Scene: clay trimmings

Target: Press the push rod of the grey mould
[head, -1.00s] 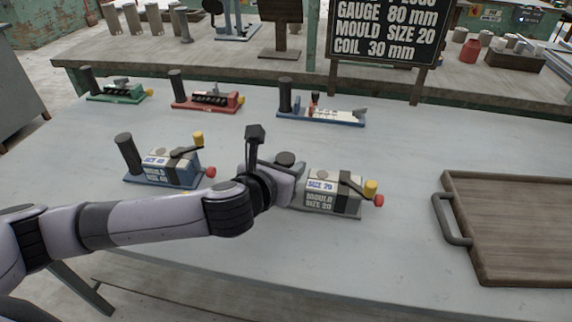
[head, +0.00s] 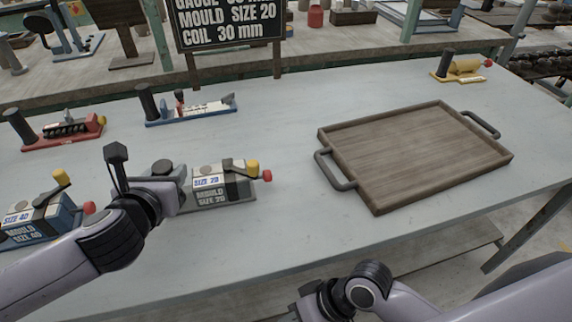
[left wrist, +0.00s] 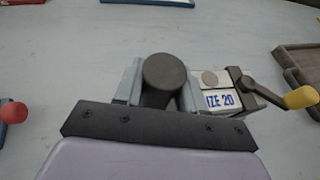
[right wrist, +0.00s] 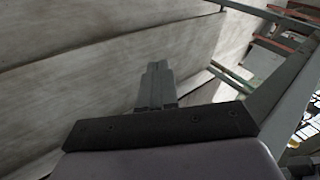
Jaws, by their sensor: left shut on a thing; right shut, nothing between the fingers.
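The grey mould (head: 224,190), marked "SIZE 20", lies on the table with a yellow-knobbed lever (head: 252,167) on top. A red knob (head: 267,176) sticks out at its right end, clear of the body. At its left end stands a thick dark post (head: 162,167). My left gripper (head: 172,188) is shut on this post, which shows between its fingers in the left wrist view (left wrist: 165,80). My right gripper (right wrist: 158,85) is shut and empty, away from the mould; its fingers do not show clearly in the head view.
A blue mould (head: 42,225) marked "SIZE 40" stands at the left. A red tool (head: 65,132) and a blue-based tool (head: 195,112) are behind. A wooden tray (head: 330,137) is at the right, a yellow tool (head: 462,68) beyond it. Between mould and tray the table is clear.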

